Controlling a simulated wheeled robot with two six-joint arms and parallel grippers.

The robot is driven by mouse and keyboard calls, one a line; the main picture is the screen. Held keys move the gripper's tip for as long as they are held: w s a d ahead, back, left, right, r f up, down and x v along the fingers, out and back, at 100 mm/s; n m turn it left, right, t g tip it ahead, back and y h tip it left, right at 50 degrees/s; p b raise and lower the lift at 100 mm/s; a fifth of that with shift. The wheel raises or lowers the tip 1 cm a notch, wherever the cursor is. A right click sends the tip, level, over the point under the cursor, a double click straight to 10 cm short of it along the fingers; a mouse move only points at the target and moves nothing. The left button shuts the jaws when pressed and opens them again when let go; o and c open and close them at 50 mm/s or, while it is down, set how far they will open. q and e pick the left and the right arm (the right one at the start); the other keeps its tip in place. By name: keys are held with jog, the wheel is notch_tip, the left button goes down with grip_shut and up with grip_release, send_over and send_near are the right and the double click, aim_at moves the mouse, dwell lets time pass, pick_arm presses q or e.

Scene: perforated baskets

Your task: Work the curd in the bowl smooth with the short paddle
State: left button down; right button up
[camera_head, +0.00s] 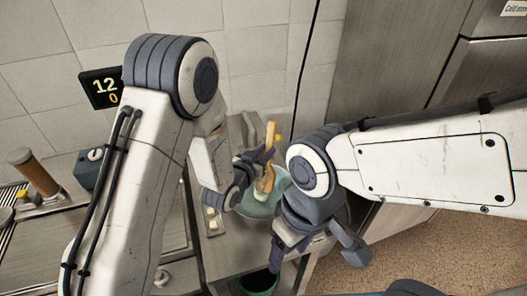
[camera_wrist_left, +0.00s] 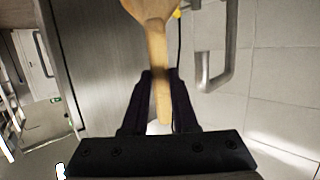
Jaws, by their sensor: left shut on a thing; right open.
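A short wooden paddle (camera_head: 267,180) is held in my left gripper (camera_head: 258,160), over the pale green bowl (camera_head: 258,209) in the head view. In the left wrist view the paddle's handle (camera_wrist_left: 158,80) runs between the two dark fingers of my left gripper (camera_wrist_left: 160,95), and its wider part is cut off at the top edge. The bowl stands on the grey counter, partly hidden by my arms. I cannot make out the curd's surface or whether the paddle touches it. My right gripper (camera_head: 318,250) is open and empty, in front of and right of the bowl.
A dark green bin (camera_head: 258,282) stands low at the bottom of the head view.

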pick_arm(q)
notch_tip(320, 180, up, 9)
jog(key=p, duration=0.5)
jog(key=shift+p, duration=0.3)
dwell(0.5)
